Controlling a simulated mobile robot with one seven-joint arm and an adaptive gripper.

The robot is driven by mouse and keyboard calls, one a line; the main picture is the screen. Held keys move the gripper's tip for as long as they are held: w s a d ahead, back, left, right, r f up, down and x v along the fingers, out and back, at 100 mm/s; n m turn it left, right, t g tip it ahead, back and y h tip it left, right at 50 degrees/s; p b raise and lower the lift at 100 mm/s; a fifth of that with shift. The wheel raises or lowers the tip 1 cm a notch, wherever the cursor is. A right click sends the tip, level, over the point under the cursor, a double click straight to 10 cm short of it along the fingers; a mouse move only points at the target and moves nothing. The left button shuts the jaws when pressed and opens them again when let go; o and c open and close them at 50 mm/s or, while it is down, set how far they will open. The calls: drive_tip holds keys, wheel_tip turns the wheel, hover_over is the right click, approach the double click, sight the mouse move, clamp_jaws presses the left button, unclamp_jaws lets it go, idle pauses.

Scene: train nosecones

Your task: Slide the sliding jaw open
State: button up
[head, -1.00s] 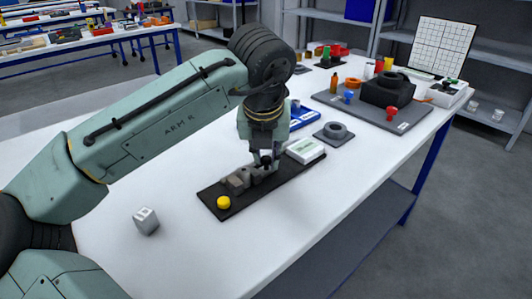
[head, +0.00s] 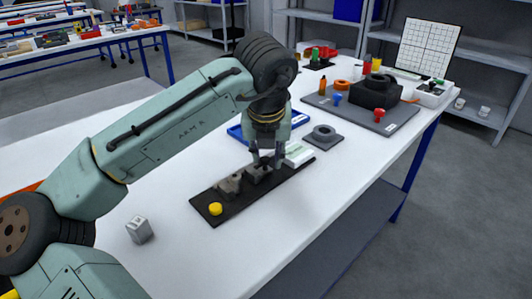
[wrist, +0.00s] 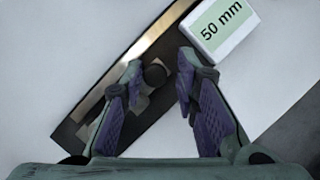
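A long black base (head: 238,203) lies on the white bench. It carries a grey jaw block (head: 229,184) toward the yellow button (head: 215,209) and a second grey block, the sliding jaw (head: 257,173), under my gripper (head: 263,160). A gap shows between the two blocks. In the wrist view a round black knob (wrist: 155,75) stands between the fingers of my gripper (wrist: 160,66), close beside the left finger and clear of the right one. The fingers are apart. Whether the left finger touches the knob is unclear. The fingers partly hide the sliding jaw in the head view.
A white block marked 50 mm (wrist: 222,27) lies by the base's far end, close to the right finger. A grey cube (head: 139,230) stands at front left.

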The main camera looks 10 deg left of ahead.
drive_tip(key=shift+r, duration=0.1)
drive_tip(key=v, duration=1.1)
drive_tip(key=shift+s+r, duration=0.15)
drive_tip(key=shift+r, duration=0.25)
